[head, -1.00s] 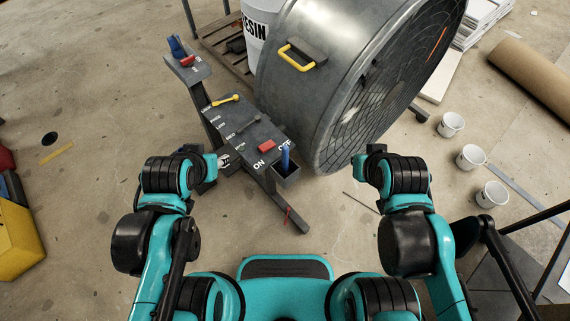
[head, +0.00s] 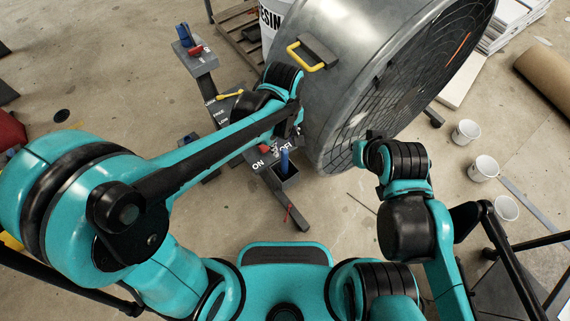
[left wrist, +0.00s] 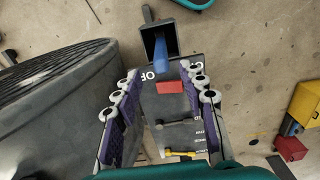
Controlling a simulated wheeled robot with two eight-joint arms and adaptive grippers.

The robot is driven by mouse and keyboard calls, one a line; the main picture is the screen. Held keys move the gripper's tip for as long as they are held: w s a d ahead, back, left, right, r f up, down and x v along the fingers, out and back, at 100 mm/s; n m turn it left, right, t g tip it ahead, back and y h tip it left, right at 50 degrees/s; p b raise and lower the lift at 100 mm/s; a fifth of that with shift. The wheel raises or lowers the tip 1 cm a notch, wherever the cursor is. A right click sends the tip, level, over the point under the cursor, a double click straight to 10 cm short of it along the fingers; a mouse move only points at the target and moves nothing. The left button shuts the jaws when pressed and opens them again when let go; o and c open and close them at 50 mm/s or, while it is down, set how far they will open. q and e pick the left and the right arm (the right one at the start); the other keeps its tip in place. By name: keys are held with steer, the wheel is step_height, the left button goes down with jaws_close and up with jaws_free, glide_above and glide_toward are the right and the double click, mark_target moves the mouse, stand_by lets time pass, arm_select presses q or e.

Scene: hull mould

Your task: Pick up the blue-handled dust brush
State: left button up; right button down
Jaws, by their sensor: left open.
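A blue handle (head: 284,160), which looks like the dust brush's, stands upright in a small grey open-topped holder (head: 287,180) at the near end of the control stand. The bristles are hidden inside. In the left wrist view the blue handle (left wrist: 161,58) rises from the holder (left wrist: 159,32), just beyond and between my fingertips. My left gripper (left wrist: 161,72) is open and empty above the stand; in the head view (head: 292,138) its arm largely hides it. My right gripper (head: 364,148) hangs to the right, near the drum, its fingers unclear.
The stand's sloped panel (head: 262,163) has a red block (left wrist: 170,87) and a yellow lever (left wrist: 180,154) close by. A large grey drum (head: 345,60) rises right beside my left gripper. White buckets (head: 483,167) stand at right.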

mark_target(285, 158)
arm_select(q)
step_height(285, 158, down, 3)
steer(key=shift+s+r+b, duration=0.1)
steer(key=shift+b, duration=0.45)
steer(key=f, duration=0.1)
steer(key=f+b, duration=0.1)
steer(key=f, duration=0.1)
steer(key=f+b, duration=0.1)
steer(key=f, duration=0.1)
steer(key=shift+s+d, duration=0.1)
steer(key=shift+s, duration=0.15)
steer(key=shift+r, duration=0.1)
jaws_close()
